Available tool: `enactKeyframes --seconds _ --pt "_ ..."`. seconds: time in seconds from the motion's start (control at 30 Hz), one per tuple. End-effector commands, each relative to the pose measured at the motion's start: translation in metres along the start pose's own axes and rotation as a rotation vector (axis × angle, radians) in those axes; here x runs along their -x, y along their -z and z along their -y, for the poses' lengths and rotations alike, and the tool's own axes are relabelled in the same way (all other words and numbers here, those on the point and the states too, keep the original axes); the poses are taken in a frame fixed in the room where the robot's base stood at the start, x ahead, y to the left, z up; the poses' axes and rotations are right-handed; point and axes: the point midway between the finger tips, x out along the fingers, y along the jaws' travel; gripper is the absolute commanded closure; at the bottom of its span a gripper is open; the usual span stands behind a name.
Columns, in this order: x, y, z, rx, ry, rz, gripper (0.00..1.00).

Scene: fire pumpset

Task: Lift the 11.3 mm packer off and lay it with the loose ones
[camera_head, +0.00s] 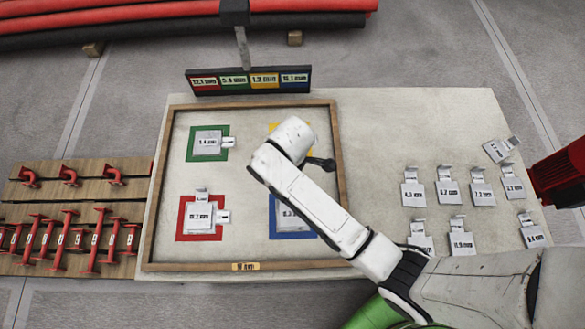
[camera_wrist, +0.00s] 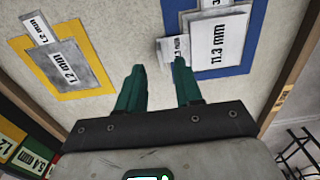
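The 11.3 mm packer (camera_wrist: 222,42) lies on the blue square (camera_wrist: 250,58) of the framed board, on top of other plates whose edges show beneath it. A small labelled tab (camera_wrist: 178,46) sticks out from its left side in the wrist view. My gripper (camera_wrist: 158,64) is open, its two green fingers apart with nothing held; the right fingertip is close by the tab, and I cannot tell if they touch. In the head view my arm partly covers the blue square (camera_head: 274,222). Loose packers (camera_head: 450,194) lie on the bench at right.
A yellow square with a 1.2 mm packer (camera_wrist: 68,66) lies left in the wrist view. Green (camera_head: 190,156) and red (camera_head: 181,222) squares also hold packers. A wooden rim (camera_head: 340,160) edges the board. A colour-coded label sign (camera_head: 248,79) stands behind. Bench between board and loose packers is clear.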

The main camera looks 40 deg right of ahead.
Motion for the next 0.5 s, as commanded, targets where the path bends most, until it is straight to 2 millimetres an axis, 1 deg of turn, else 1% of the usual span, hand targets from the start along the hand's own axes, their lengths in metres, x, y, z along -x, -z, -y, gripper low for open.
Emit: enactKeyframes --seconds 0.1,0.2,0.3,0.5 --pt "-0.018 -0.001 0.001 0.002 0.002 0.002 0.65" --pt "-0.027 -0.001 0.001 0.001 0.001 0.001 0.65" --pt "-0.031 -0.001 0.001 0.000 0.000 0.000 0.65" --pt "-0.032 -0.001 0.000 0.000 -0.001 0.000 0.65"
